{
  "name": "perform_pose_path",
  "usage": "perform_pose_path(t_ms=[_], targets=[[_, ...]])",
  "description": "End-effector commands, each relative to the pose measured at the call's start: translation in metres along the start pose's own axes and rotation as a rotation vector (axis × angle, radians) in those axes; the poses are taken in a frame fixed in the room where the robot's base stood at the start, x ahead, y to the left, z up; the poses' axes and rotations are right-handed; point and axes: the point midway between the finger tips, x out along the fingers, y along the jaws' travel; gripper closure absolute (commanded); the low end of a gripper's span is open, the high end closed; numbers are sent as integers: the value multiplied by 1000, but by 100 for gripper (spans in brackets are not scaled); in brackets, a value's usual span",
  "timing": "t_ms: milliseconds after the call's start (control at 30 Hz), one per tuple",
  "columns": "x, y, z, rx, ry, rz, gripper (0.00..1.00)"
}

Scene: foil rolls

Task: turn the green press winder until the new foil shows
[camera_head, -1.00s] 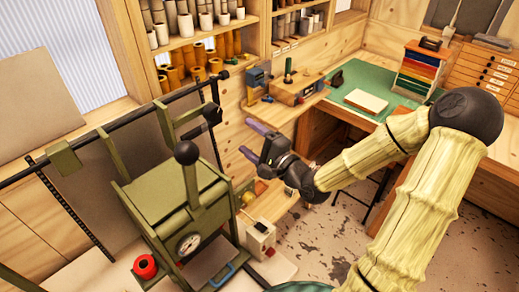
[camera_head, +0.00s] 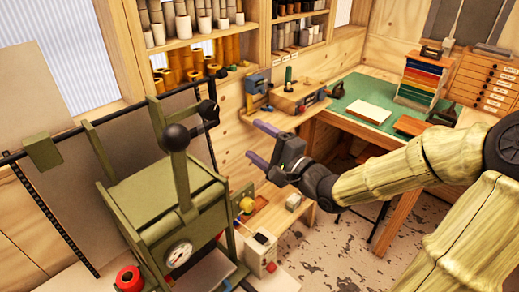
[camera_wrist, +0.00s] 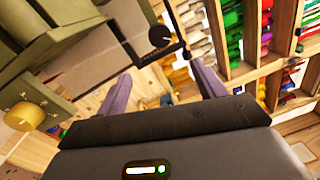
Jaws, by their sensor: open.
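The green press (camera_head: 165,205) stands at the left, with an upright lever topped by a black ball and a round dial on its front. A dark crank with a black knob (camera_head: 208,112) sits at its upper right; I take it for the winder. The crank knob also shows in the wrist view (camera_wrist: 160,37), ahead of my fingers. My gripper (camera_head: 262,143) is open and empty, its purple fingers pointing left, to the right of the crank and apart from it. I cannot make out any foil on the press.
A brass knob (camera_head: 247,205) is on the press's right side. A white box (camera_head: 261,252) stands below it, and a red roll (camera_head: 129,279) lies at lower left. Shelves of foil rolls (camera_head: 185,62) are behind. A green-topped desk (camera_head: 350,92) stands at the back.

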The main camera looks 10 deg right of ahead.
Motion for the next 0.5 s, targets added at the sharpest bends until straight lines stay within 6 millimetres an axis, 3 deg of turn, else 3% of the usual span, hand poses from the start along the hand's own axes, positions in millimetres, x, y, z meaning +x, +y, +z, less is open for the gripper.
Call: perform_pose_path(t_ms=[333,500], targets=[[0,0,0,-8,0,3,30],[3,10,-1,-120,-1,32,30]])
